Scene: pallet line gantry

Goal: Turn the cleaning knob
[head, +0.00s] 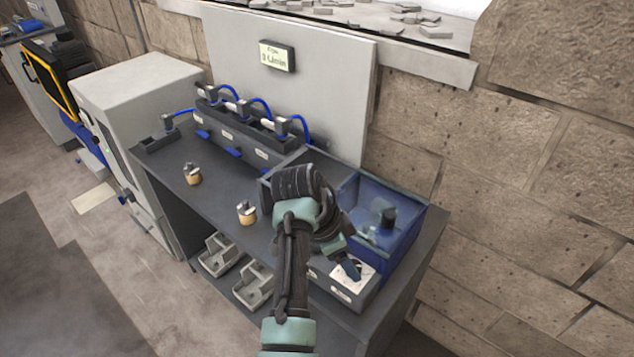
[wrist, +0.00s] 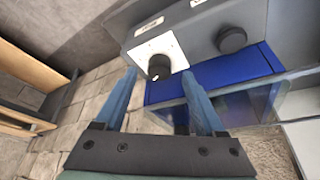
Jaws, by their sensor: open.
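A black knob (wrist: 159,67) sits on a square white plate (wrist: 178,46) on a grey panel in the wrist view. A small white mark shows on its lower edge. In the head view the white plate (head: 338,279) is on the grey box's front, and my gripper hides its knob. My gripper (wrist: 159,76) is open, with a blue finger on each side of the knob in the picture. I see no grip on it, and cannot tell how far the fingertips are from it. My gripper (head: 350,266) also shows in the head view, pointing down at the plate.
A second black knob (wrist: 231,40) is on the grey panel to the right. A blue see-through-sided bin (head: 408,237) stands beside the box. Two brass-based fittings (head: 247,213) (head: 192,174) stand on the dark bench (head: 215,200). A stone wall (head: 540,220) rises on the right.

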